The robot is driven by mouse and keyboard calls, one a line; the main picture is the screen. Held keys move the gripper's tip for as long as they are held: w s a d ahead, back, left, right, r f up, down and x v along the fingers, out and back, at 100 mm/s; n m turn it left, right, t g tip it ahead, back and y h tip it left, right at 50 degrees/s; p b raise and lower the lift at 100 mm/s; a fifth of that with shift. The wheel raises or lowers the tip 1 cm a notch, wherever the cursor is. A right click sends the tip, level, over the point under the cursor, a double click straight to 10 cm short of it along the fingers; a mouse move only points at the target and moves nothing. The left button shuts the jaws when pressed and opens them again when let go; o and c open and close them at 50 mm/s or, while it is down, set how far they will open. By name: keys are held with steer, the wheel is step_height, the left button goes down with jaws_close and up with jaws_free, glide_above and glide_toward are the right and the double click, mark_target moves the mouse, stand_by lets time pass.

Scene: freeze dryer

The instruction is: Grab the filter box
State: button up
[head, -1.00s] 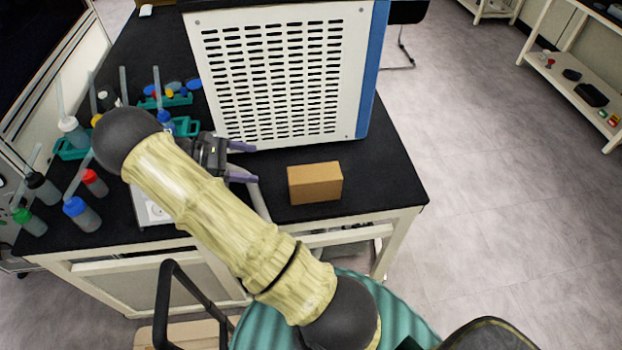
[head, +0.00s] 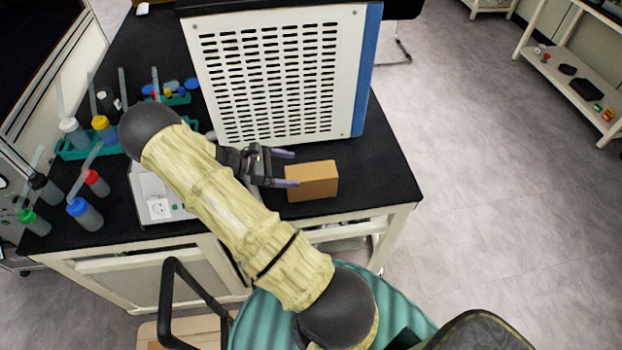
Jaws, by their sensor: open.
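The filter box is a small brown cardboard box (head: 313,182) on the black bench top, near the front edge and in front of the white vented machine. My gripper (head: 289,169) is open and just left of the box, with its two fingers pointing right toward it. One fingertip is by the left end of the box's near face, the other is behind the box's top left corner. I cannot tell whether either finger touches the box. Nothing is between the fingers as far as I can see.
The white vented machine (head: 280,75) stands close behind the box. Several wash bottles, one with a blue cap (head: 84,212), crowd the left of the bench. A white device with a socket (head: 155,195) sits under my arm. The bench top right of the box is clear.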

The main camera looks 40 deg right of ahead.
mark_target(303, 172)
steer(key=shift+d, duration=0.1)
steer(key=shift+f+p+x, duration=0.2)
steer(key=shift+p+x, duration=0.3)
steer(key=shift+x, duration=0.85)
steer(key=shift+f+p+x, duration=0.25)
steer(key=shift+p+x, duration=0.25)
steer(key=shift+x, duration=0.8)
steer(key=shift+w+a, duration=0.1)
steer(key=shift+a, duration=0.1)
steer(key=c, duration=1.4)
steer(key=shift+r, duration=0.15)
step_height(303, 172, up, 18)
steer(key=b, duration=0.2)
